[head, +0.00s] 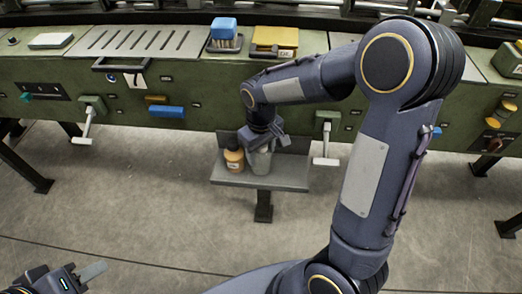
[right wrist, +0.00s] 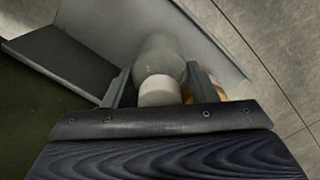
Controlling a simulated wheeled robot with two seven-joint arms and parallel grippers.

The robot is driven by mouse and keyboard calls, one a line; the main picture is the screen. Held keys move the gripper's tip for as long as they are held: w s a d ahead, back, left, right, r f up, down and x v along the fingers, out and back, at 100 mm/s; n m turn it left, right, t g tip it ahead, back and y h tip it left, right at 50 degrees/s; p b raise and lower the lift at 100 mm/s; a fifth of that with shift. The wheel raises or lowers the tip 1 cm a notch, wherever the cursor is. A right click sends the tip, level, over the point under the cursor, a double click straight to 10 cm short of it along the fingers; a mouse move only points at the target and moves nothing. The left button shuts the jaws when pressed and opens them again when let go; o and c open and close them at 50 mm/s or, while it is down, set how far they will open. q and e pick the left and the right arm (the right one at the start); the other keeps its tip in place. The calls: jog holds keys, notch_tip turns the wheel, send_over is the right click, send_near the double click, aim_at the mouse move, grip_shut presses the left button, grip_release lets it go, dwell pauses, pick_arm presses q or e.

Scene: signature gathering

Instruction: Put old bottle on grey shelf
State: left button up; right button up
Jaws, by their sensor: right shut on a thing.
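A grey-green bottle with a pale cap (right wrist: 158,90) is between the fingers of my right gripper (right wrist: 158,92), which is shut on it. In the head view the bottle (head: 259,162) is at the grey shelf (head: 288,172), with my right gripper (head: 265,140) above it. The bottle looks upright; whether its base touches the shelf is hard to tell. A yellow-orange bottle (head: 234,158) stands on the shelf just left of it. My left gripper (head: 80,281) is at the lower left, empty, with one pale finger clearly visible; its opening is unclear.
The shelf sits on a post below the long green machine (head: 60,75). On the machine are a blue-topped item (head: 223,30) and a yellow box (head: 275,40). The floor in front is clear.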

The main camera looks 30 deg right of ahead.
jog(key=shift+f, duration=0.2)
jog(key=o, duration=1)
jog(key=shift+c, duration=0.2)
jog(key=shift+r, duration=0.1)
jog(key=shift+r, duration=0.3)
notch_tip(320, 180, up, 12)
jog(key=p, duration=0.3)
jog(key=shift+f, duration=0.15)
jog(key=s+a+r+m+t+y, duration=0.1)
jog(key=s+m+t+y, duration=0.2)
jog(key=s, duration=1.6)
jog(key=m+t, duration=0.1)
jog(key=t, duration=0.1)
jog(key=shift+t+y, duration=0.3)
jog(key=shift+y, duration=0.1)
